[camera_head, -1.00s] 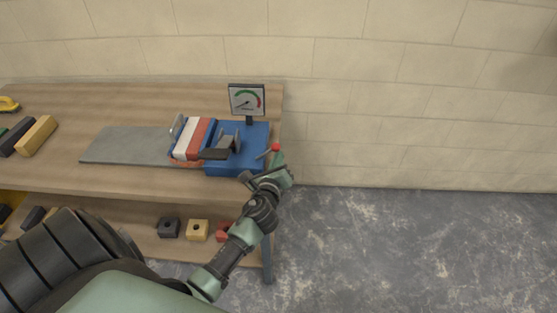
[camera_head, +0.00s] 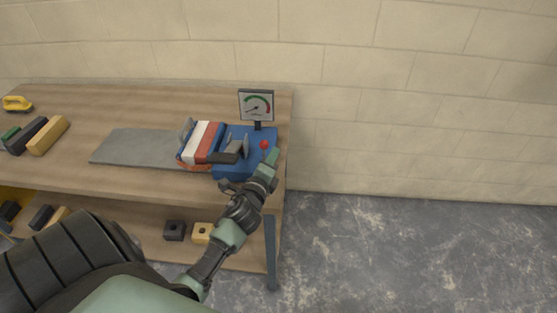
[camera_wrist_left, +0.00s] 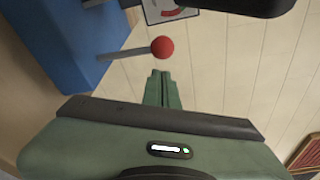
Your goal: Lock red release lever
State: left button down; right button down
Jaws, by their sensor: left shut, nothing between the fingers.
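The release lever is a thin grey rod with a red ball knob (camera_head: 264,144). It stands at the right side of the blue base (camera_head: 232,171) on the bench. In the left wrist view the lever's red knob (camera_wrist_left: 162,47) is at the top centre, its rod running left to the blue body (camera_wrist_left: 55,45). My left gripper (camera_head: 275,156) is shut and empty, close beside the knob on its right. In the left wrist view its closed green fingertips (camera_wrist_left: 161,74) lie just below the knob; I cannot tell whether they touch. My right gripper is not in view.
A dial gauge (camera_head: 256,105) stands behind the base. A red, white and blue striped bundle (camera_head: 201,143) with a dark clamp is to the left, beside a grey slab (camera_head: 130,146). The floor (camera_head: 400,250) right of the bench is clear.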

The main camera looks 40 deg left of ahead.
pick_arm(q)
jog(key=shift+s+a+r+n, duration=0.15)
jog(key=shift+s+a+n, duration=0.15)
jog(key=shift+n, duration=0.3)
jog(key=shift+s+a+r, duration=0.1)
jog(key=shift+a+r, duration=0.05)
jog(key=shift+a, duration=0.25)
jog(key=shift+a, duration=0.1)
